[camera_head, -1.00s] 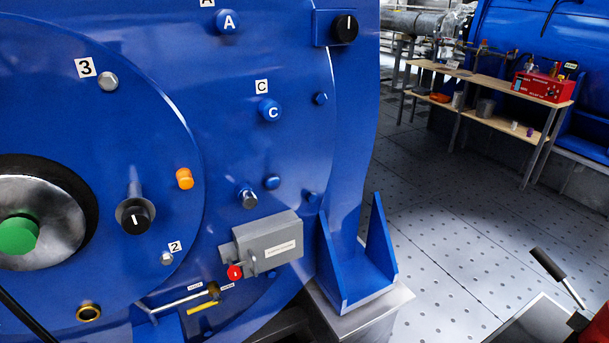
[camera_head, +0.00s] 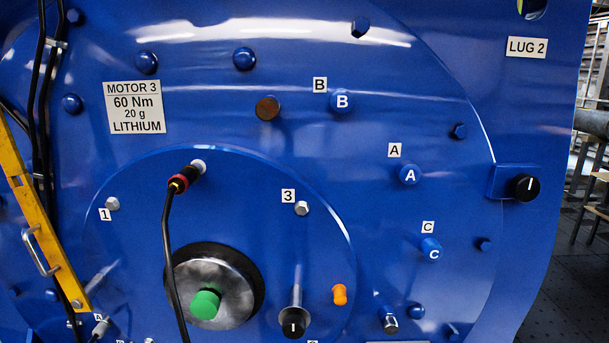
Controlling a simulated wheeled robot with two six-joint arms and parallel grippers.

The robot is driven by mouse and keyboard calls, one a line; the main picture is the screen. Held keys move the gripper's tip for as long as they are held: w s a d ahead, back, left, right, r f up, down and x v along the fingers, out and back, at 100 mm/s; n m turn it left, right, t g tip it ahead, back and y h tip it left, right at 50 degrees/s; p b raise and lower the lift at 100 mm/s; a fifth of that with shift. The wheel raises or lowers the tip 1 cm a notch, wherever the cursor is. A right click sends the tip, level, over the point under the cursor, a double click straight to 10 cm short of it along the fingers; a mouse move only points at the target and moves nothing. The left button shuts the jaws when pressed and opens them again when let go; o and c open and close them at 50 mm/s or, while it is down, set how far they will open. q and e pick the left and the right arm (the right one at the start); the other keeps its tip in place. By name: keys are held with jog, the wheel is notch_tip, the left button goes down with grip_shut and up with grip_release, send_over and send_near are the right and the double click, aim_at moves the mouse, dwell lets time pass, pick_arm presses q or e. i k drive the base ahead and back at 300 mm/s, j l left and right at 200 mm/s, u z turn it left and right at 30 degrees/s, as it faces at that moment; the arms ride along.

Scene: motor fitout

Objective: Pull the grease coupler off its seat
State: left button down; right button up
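A coupler with a red and black collar (camera_head: 185,180) sits at the upper part of the round motor cover (camera_head: 235,165). It is tilted, its upper end at a pale round fitting (camera_head: 198,166), and a black hose (camera_head: 168,240) hangs down from its lower end. Whether it is fully pressed onto the fitting I cannot tell. I take this to be the grease coupler; no label names it. Neither of my grippers is in view.
A green-capped shaft (camera_head: 205,303) is below the coupler. A black knob on a stem (camera_head: 294,322) and an orange cap (camera_head: 340,294) stick out to its right. A yellow bar with a handle (camera_head: 42,210) and black cables (camera_head: 40,90) run down the left.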

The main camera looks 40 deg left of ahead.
aim_at(189, 174)
jog(key=j+u, duration=0.1)
jog(key=u, duration=0.75)
jog(key=j+u, duration=0.1)
jog(key=u, duration=0.3)
jog(key=i+u, duration=0.1)
jog(key=u, duration=0.3)
jog(key=j+z, duration=0.35)
jog(key=z, duration=0.15)
jog(key=j+z, duration=0.85)
jog(key=z, duration=0.15)
jog(key=k+j, duration=0.1)
jog(key=j, duration=0.3)
jog(key=k+j+z, duration=0.1)
jog(key=j, duration=0.3)
jog(key=k+j, duration=0.2)
jog(key=j, duration=0.2)
jog(key=k+j+z, duration=0.1)
jog(key=j, duration=0.3)
jog(key=k+j, duration=0.15)
jog(key=j, duration=0.2)
jog(key=z, duration=0.05)
